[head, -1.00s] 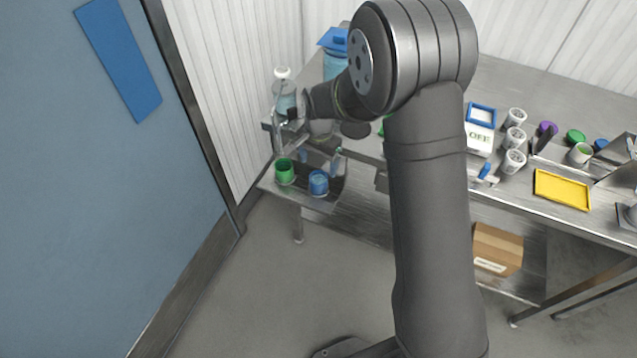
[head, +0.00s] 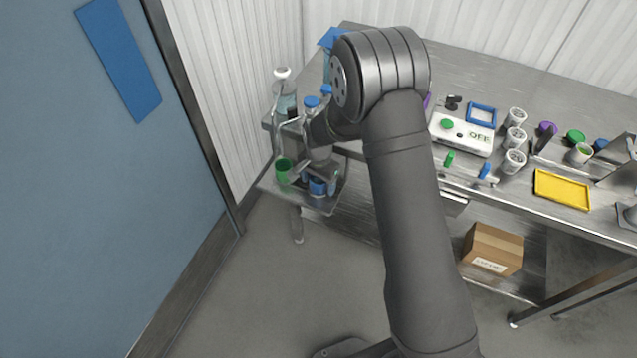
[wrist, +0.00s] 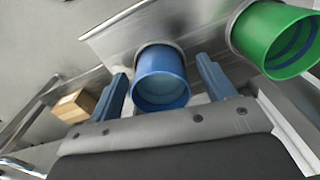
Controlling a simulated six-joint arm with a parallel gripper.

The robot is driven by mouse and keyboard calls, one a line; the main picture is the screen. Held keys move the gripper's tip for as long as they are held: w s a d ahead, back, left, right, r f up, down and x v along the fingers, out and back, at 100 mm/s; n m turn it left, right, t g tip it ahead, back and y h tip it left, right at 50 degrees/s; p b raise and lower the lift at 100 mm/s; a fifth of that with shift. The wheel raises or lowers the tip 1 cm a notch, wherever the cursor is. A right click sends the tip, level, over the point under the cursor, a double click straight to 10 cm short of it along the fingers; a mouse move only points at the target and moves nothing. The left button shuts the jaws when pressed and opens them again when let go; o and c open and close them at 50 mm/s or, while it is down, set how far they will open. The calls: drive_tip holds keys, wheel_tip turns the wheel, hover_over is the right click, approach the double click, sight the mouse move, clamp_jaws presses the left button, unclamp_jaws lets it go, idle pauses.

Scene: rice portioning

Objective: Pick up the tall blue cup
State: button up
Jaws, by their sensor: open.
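A blue cup (wrist: 160,78) shows in the wrist view, between the two blue fingers of my open gripper (wrist: 165,85). I look down into its open mouth, and it looks empty. The fingers are on either side of it with small gaps visible. In the head view the blue cup (head: 318,187) sits on the small lower shelf (head: 325,206), partly hidden by my gripper (head: 318,178). A green cup (wrist: 275,40) stands to its right in the wrist view. The same green cup (head: 283,170) is left of the blue cup in the head view.
Blue-capped bottles (head: 311,101) and a pump bottle (head: 284,92) stand on the metal table above the shelf. A scale (head: 462,134), white cups (head: 514,139) and a yellow tray (head: 562,189) are farther right. A cardboard box (head: 492,248) lies on the undershelf.

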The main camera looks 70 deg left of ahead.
drive_tip(key=shift+c, duration=0.4)
drive_tip(key=c, duration=1)
drive_tip(key=shift+r, duration=0.1)
drive_tip(key=shift+c, duration=0.2)
